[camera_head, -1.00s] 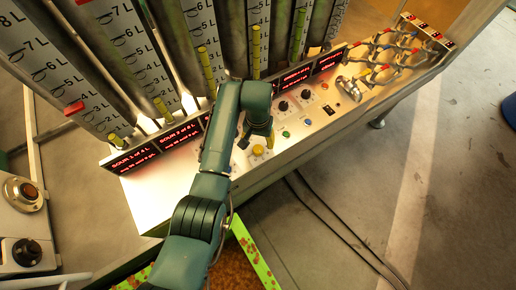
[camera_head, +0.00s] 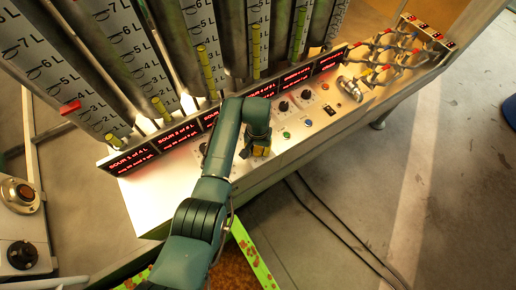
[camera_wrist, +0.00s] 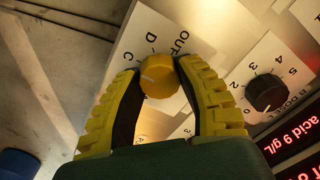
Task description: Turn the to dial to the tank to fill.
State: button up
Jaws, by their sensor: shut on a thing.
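The yellow dial (camera_wrist: 158,78) sits on a white plate marked C, D and OUT in the wrist view. A pale pointer line shows on its face; which letter it points at is hard to tell. My gripper (camera_wrist: 160,66) is shut on the dial, with one yellow ribbed finger on either side. In the head view my gripper (camera_head: 260,147) is down at the panel and hides the dial. Tall tanks with litre scales (camera_head: 115,30) stand behind the panel.
A black dose dial (camera_wrist: 265,93) numbered on a white plate is close to the right of my gripper. Red-lit displays (camera_head: 178,133) run along the panel's back edge. Green (camera_head: 287,135) and blue (camera_head: 308,123) buttons and pipe valves (camera_head: 395,50) lie to the right.

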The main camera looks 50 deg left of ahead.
jog(key=shift+n, duration=0.3)
grip_shut()
jog(key=n, duration=0.3)
jog(key=shift+f+n+p, duration=0.1)
jog(key=shift+n+p, duration=0.2)
jog(key=shift+p, duration=0.1)
jog(key=n, duration=0.4)
jog(key=shift+s+n, duration=0.1)
jog(key=shift+n, duration=0.2)
jog(key=n, duration=0.4)
jog(key=shift+f+n, duration=0.1)
jog(key=shift+n, duration=0.2)
jog(key=shift+n+p, duration=0.3)
jog(key=shift+n, duration=1.9)
jog(key=o, duration=1.2)
grip_release()
jog(key=shift+o, duration=0.2)
